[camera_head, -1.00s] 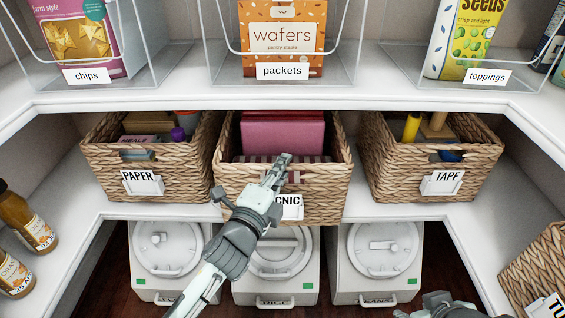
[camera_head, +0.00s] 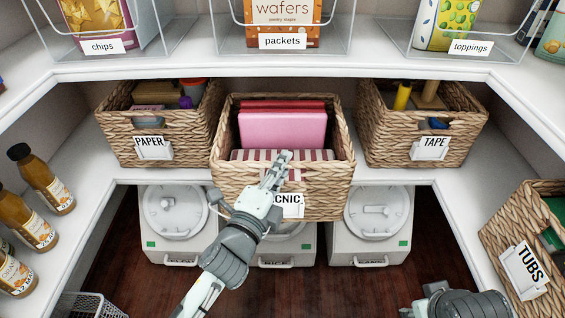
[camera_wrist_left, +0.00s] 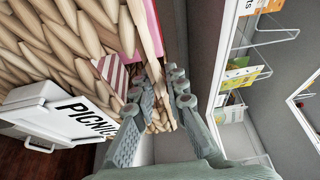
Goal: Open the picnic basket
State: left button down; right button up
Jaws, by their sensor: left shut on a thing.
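The woven picnic basket (camera_head: 235,190) sits at the middle of the lower shelf, its front sticking out past the shelf edge. It is open at the top and holds a pink box (camera_head: 283,129) and a red-and-white striped item. My left gripper (camera_head: 279,163) is shut on the basket's front wall at the handle opening, partly hiding the PICNIC label (camera_head: 290,204). The left wrist view shows the fingers (camera_wrist_left: 165,92) against the weave (camera_wrist_left: 55,40), beside the label (camera_wrist_left: 75,118). Part of my right arm shows at the bottom right; its fingertips are not clear.
The PAPER basket (camera_head: 118,143) stands to the left and the TAPE basket (camera_head: 380,145) to the right. Lidded white bins (camera_head: 372,225) stand below. Bottles (camera_head: 45,180) line the left shelf, and a TUBS basket (camera_head: 500,225) sits on the right shelf.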

pick_arm(q)
jog(key=c, duration=1.5)
grip_release()
jog(key=shift+c, duration=0.2)
jog(key=shift+s, duration=0.1)
jog(key=v, duration=1.1)
jog(key=shift+s+a, duration=0.15)
jog(key=shift+s, duration=0.25)
jog(key=shift+s, duration=0.1)
